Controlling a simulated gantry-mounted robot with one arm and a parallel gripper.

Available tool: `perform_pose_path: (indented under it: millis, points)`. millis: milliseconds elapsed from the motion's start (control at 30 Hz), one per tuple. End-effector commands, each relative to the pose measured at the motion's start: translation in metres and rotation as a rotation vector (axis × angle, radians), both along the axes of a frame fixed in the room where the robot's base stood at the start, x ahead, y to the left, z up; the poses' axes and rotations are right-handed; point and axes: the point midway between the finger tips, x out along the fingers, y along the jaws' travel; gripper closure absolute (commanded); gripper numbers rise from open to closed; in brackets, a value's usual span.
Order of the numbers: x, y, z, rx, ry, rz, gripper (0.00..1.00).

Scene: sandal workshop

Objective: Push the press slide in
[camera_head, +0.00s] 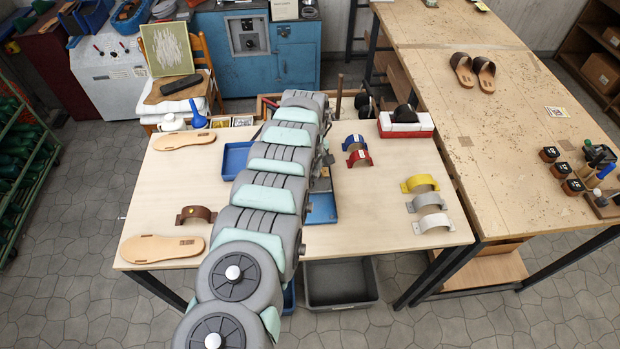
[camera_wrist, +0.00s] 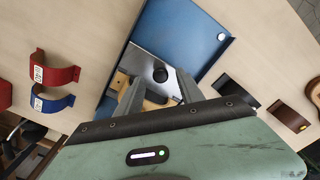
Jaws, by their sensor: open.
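A blue tray-like part with raised rims, seemingly of the press (camera_wrist: 172,30), shows in the wrist view. A white round knob (camera_wrist: 221,37) is at its right side. A metal plate (camera_wrist: 143,64) with a black round knob (camera_wrist: 160,74) lies within its lower part. I cannot tell for certain which part is the slide. My gripper (camera_wrist: 160,92) is open, its two fingers reaching down on either side of the knob area; contact cannot be told. In the head view a blue end of the press (camera_head: 321,208) shows right of my arm, which hides the rest.
Red and blue straps (camera_head: 358,150) lie right of my arm on the workbench (camera_head: 385,215). Yellow, grey and white straps (camera_head: 425,203) are farther right. A blue tray (camera_head: 236,160), a brown strap (camera_head: 196,214) and tan soles (camera_head: 162,248) are on the left.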

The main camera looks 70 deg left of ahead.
Motion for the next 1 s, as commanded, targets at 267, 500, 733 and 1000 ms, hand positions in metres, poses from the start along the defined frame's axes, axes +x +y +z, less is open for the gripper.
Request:
perform_pose_path:
  millis: [267, 500, 733, 1000]
  points:
    - [0.0, 0.0, 0.036, 0.002, -0.001, 0.001, 0.55]
    - [0.0, 0.0, 0.069, 0.001, -0.003, 0.001, 0.55]
    - [0.0, -0.001, 0.09, 0.0, 0.0, 0.0, 0.55]
    - [-0.001, -0.001, 0.092, -0.001, 0.0, 0.001, 0.55]
